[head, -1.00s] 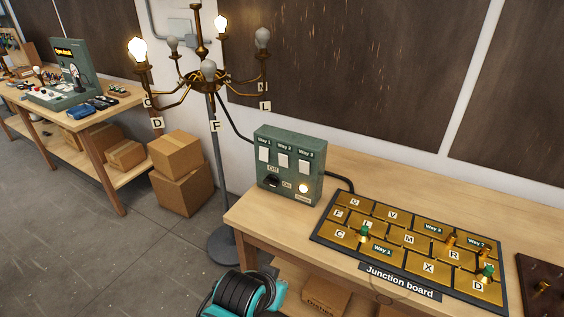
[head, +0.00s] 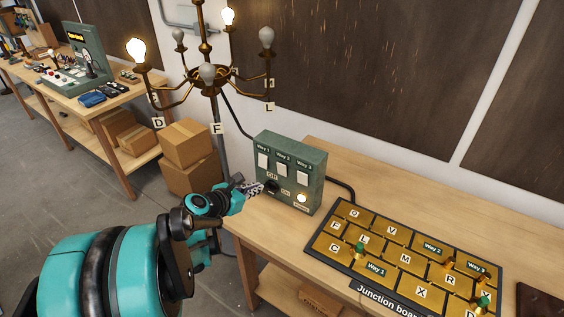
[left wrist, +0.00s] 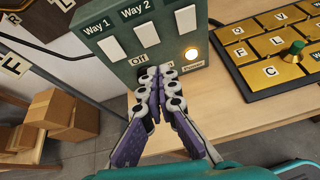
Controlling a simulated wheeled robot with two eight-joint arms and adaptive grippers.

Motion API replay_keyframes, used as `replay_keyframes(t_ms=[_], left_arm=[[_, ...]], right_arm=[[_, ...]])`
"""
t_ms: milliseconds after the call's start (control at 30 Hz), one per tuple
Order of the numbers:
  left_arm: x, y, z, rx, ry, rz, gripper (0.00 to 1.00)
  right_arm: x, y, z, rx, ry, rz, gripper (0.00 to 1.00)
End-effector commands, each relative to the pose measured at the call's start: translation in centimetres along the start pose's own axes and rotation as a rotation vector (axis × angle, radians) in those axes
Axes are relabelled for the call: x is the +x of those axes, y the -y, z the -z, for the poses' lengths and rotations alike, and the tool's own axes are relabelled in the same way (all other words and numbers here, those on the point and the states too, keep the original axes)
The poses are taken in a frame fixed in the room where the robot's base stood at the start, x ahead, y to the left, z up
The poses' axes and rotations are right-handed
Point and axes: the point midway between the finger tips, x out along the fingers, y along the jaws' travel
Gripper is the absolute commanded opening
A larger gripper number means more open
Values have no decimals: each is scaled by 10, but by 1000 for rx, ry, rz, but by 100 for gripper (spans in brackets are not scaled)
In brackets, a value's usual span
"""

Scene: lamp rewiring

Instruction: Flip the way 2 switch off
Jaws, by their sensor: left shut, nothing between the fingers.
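The green switch box (head: 319,180) stands on the bench with three white rocker switches labelled Way 1, Way 2 and Way 3. The Way 2 switch (head: 282,169) is the middle one; it also shows in the left wrist view (left wrist: 147,35). My left gripper (head: 262,187) is shut and empty, its fingertips low at the box's front, below the Way switches. In the left wrist view the fingertips (left wrist: 158,78) partly cover the black Off/On control. I cannot tell whether they touch the box. The power light (head: 302,198) glows. My right gripper is out of view.
The junction board (head: 345,283) lies right of the box with brass plates and pegs. The chandelier (head: 208,78) hangs behind left, with two bulbs lit and others dark. Cardboard boxes (head: 187,143) are stacked on the floor at left.

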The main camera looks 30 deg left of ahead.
Motion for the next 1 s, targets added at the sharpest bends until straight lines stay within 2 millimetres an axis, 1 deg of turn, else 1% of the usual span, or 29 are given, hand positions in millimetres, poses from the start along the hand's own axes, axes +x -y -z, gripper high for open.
replay_keyframes(t_ms=[33, 133, 467, 567, 667, 767, 1000], left_arm=[[-2, -9, 0, -55, 13, -12, 0], [-3, -17, 0, -124, 31, -21, 0], [-2, -18, 0, -141, 35, -21, 0], [1, -18, 0, -140, 35, -21, 0], [12, -18, 0, -137, 34, -19, 0], [29, -17, 0, -137, 35, -18, 0], [81, -18, -1, -137, 35, -18, 0]], right_arm=[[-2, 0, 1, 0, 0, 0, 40], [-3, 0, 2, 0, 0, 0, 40], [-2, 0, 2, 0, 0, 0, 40], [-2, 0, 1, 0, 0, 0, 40], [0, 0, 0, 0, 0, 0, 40], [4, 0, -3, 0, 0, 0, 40], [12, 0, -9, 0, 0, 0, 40]])
